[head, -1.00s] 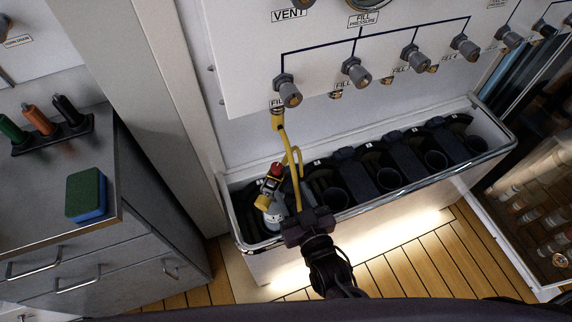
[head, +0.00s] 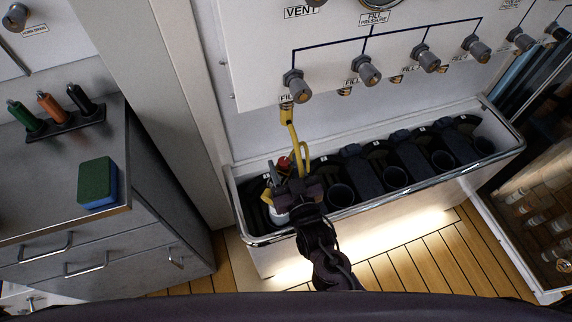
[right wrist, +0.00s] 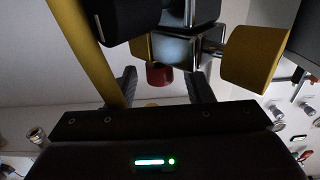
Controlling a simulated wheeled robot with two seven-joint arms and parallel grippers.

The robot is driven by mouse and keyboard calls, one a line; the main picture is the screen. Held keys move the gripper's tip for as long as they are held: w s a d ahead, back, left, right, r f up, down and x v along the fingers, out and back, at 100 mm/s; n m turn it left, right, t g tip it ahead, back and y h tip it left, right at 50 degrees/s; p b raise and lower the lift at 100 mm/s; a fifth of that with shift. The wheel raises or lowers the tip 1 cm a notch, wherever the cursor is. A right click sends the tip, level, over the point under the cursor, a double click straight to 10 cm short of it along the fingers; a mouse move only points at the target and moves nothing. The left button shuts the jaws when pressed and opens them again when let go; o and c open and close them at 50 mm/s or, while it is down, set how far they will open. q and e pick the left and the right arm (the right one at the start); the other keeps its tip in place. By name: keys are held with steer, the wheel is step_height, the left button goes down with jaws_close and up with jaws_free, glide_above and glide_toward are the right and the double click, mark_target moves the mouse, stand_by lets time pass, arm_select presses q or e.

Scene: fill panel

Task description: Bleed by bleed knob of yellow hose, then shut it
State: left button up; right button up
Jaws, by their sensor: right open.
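The yellow hose (head: 291,131) hangs from the leftmost fill valve (head: 297,88) to a white cylinder (head: 279,214) at the left end of the trough. A red knob (head: 284,163) shows at the cylinder's top, partly behind my right gripper (head: 285,181). In the right wrist view the red knob (right wrist: 160,76) lies ahead, between the two open fingers (right wrist: 164,88); I cannot tell whether they touch it. A yellow knob (right wrist: 254,57) sits to the right and the hose (right wrist: 88,45) runs at left. My left gripper is not in view.
The trough's metal rim (head: 388,206) runs in front of the cylinder. Empty black holders (head: 396,178) continue to the right. A grey cabinet (head: 60,190) with a green-and-blue sponge (head: 97,182) stands at left. The fill panel (head: 345,65) rises behind.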

steer(key=c, duration=1)
